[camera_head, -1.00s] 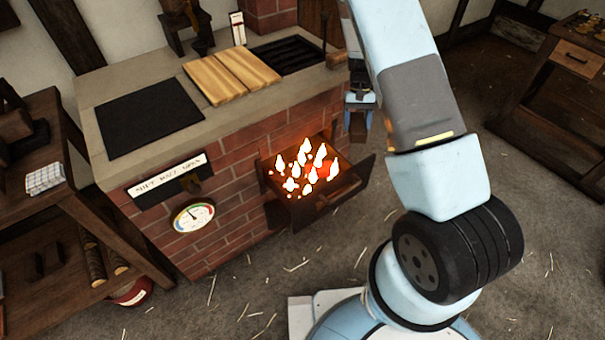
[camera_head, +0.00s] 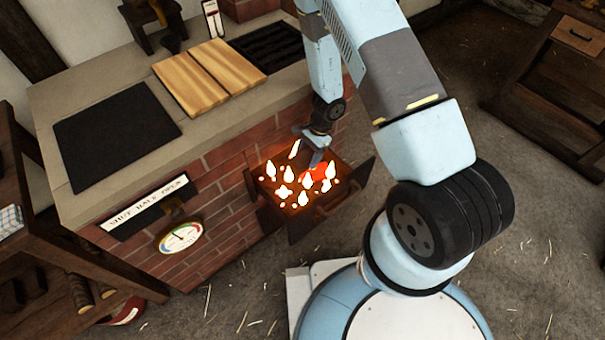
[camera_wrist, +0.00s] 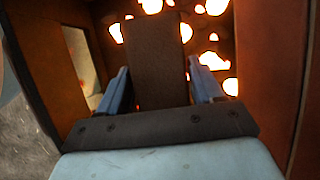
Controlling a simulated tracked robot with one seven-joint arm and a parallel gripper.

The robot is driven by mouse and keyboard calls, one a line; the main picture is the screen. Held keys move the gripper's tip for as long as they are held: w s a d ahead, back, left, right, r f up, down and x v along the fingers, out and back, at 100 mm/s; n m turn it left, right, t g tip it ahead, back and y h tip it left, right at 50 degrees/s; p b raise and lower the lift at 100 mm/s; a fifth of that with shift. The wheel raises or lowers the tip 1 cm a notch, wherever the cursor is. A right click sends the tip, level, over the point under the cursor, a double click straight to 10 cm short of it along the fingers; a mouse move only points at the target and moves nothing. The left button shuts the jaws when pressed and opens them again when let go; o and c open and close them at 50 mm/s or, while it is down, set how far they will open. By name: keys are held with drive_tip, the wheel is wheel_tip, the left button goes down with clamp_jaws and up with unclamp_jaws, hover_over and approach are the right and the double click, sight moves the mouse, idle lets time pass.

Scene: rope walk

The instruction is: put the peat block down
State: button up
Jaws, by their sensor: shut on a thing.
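The peat block (camera_wrist: 155,50) is a dark brown slab in the wrist view, standing up between the two blue fingers of my gripper. My gripper is shut on it. In the head view my gripper (camera_head: 317,158) points down into the open firebox (camera_head: 296,226) at the stove's front, among flames and red glow. The block cannot be made out in the head view. In the wrist view glowing embers show beyond and around the block, and dark reddish walls stand on both sides. I cannot tell whether the block touches the fire bed.
The brick stove (camera_head: 213,240) has a black plate (camera_head: 115,138), wooden boards (camera_head: 208,78) and a dark grate (camera_head: 272,52) on top. A dial gauge (camera_head: 180,238) is on its front. A wooden shelf (camera_head: 85,265) stands at left.

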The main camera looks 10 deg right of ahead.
hover_over(302, 179)
drive_tip(key=w+d, duration=0.1)
wheel_tip(302, 179, down, 5)
drive_tip(key=shift+d+r, duration=0.1)
drive_tip(key=shift+d, duration=0.05)
drive_tip(key=shift+f, duration=2.1)
drive_tip(key=shift+c, duration=0.5)
drive_tip(key=o, duration=1.2)
drive_tip(key=shift+o, duration=0.2)
drive_tip(key=shift+r, duration=0.1)
drive_tip(key=v, duration=1.2)
drive_tip(key=shift+s, duration=0.1)
